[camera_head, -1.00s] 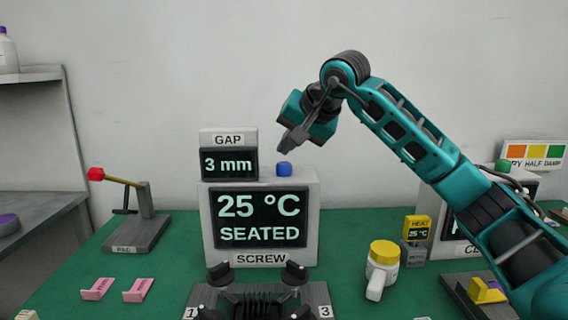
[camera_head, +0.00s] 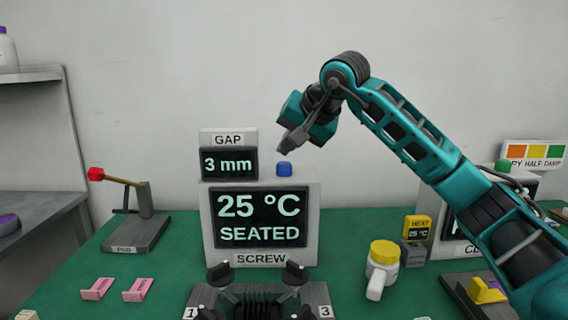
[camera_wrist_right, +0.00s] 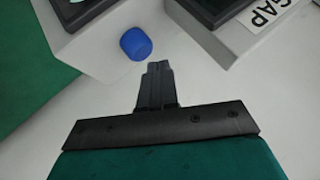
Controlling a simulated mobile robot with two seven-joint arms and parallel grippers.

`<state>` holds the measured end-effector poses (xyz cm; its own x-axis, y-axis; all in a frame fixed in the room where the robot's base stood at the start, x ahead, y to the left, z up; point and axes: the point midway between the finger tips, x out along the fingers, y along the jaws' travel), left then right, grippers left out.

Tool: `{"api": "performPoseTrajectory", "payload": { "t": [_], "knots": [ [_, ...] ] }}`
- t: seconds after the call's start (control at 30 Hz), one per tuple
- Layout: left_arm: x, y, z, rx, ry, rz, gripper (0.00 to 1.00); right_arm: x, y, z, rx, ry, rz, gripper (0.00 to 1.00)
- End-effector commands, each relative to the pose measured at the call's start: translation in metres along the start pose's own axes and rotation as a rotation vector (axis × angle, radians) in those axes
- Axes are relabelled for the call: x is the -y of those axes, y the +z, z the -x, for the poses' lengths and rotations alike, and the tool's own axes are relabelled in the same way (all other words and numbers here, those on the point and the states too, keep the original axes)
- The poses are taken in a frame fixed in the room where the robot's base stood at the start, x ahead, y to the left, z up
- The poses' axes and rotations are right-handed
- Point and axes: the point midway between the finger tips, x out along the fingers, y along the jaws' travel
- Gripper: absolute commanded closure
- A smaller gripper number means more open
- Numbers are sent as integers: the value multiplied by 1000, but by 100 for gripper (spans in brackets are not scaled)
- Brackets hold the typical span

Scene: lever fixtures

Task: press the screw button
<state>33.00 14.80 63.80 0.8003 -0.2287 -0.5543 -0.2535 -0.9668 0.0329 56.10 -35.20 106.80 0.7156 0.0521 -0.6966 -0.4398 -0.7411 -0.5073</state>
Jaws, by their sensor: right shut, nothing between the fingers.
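The screw box (camera_head: 313,225) is a light grey box labelled SCREW, and its dark screen reads "25 °C SEATED". A blue button (camera_head: 284,169) sits on its top face, right of the GAP display (camera_head: 229,162). My right gripper (camera_head: 283,151) is shut and empty, pointing down just above the blue button. In the right wrist view the shut fingers (camera_wrist_right: 156,72) lie close to the blue button (camera_wrist_right: 136,44), apart from it in the picture. My left gripper is not in view.
A fixture with dark knobs (camera_head: 295,273) stands in front of the screw box. A yellow-capped white bottle (camera_head: 383,262) is to its right. A red-tipped lever (camera_head: 96,174) stands at left, with pink pieces (camera_head: 138,290) in front. Green mat between is clear.

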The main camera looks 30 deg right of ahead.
Motion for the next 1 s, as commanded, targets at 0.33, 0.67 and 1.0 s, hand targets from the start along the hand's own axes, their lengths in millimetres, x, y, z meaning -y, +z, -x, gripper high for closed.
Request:
{"api": "performPoseTrajectory", "payload": {
  "t": [0.33,0.67,1.0],
  "knots": [
    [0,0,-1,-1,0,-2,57,-4,4,-5,0,0,0,100],
    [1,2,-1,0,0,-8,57,-4,4,-6,0,0,0,100],
    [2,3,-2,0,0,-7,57,-6,6,-9,0,1,0,100]
  ]
}}
